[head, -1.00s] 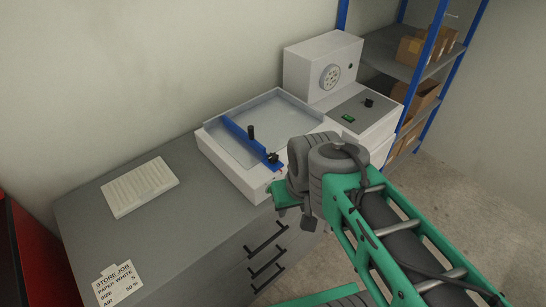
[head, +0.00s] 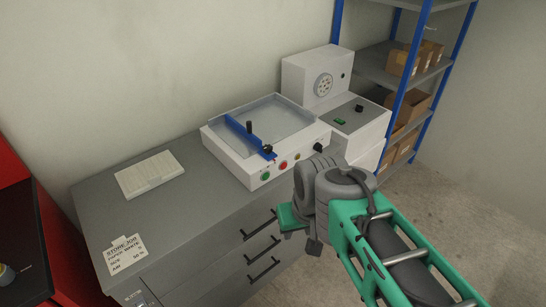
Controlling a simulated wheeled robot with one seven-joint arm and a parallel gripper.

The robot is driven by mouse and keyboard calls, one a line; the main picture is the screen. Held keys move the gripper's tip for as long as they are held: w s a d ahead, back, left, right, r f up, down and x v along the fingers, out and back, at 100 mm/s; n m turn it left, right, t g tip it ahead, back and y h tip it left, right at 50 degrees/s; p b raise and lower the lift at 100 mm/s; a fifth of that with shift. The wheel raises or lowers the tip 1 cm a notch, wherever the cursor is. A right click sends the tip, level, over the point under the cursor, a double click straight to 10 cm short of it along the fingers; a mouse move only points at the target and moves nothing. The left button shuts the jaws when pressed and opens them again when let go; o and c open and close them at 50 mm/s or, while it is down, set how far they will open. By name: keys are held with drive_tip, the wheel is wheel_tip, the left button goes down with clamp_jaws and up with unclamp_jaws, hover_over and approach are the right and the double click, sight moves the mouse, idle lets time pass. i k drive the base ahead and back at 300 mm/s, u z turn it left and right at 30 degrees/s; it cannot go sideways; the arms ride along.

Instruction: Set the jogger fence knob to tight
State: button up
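The jogger (head: 228,162) is a white box with a shallow clear-walled tray, standing on the grey cabinet top. A blue fence (head: 239,135) crosses its tray. A black upright handle (head: 249,128) and a small black knob (head: 268,149) are on the fence. The jogger's front has a green button (head: 265,176), a red button (head: 283,164), a yellow one (head: 298,156) and a black knob (head: 318,147). The knob settings are too small to read. My gripper (head: 291,217) is in front of and below the jogger, apart from it; its fingers cannot be made out.
A white machine (head: 350,122) with a dial housing stands right of the jogger. A paper stack (head: 150,175) and a job card (head: 124,255) lie on the cabinet top (head: 185,215). Drawer handles (head: 262,247) stick out in front. Blue shelving (head: 404,85) holds cartons. Red furniture is at left.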

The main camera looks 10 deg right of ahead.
sight(267, 149)
drive_tip(key=z, duration=0.95)
drive_tip(key=i, duration=0.6)
drive_tip(key=u, duration=1.25)
